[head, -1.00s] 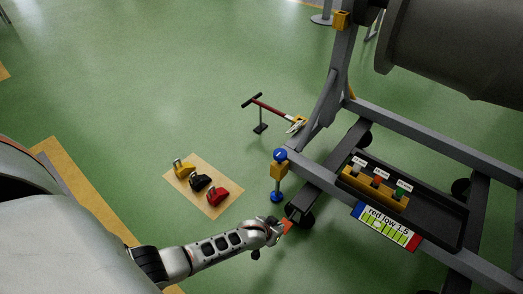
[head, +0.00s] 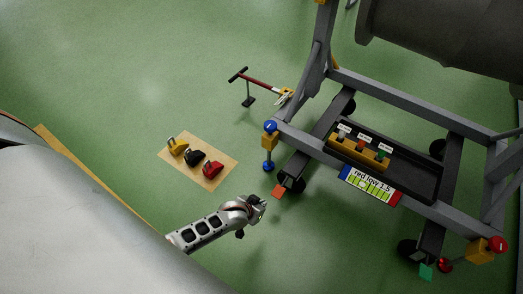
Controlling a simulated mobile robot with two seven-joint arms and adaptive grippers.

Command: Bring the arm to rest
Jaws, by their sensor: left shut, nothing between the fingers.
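My left arm comes in from the lower left, and its left gripper (head: 258,203) is shut and empty. My right gripper is not in view.
Yellow, black and red objects lie on a tan mat (head: 226,160). A red-handled bar (head: 257,82) stands behind.

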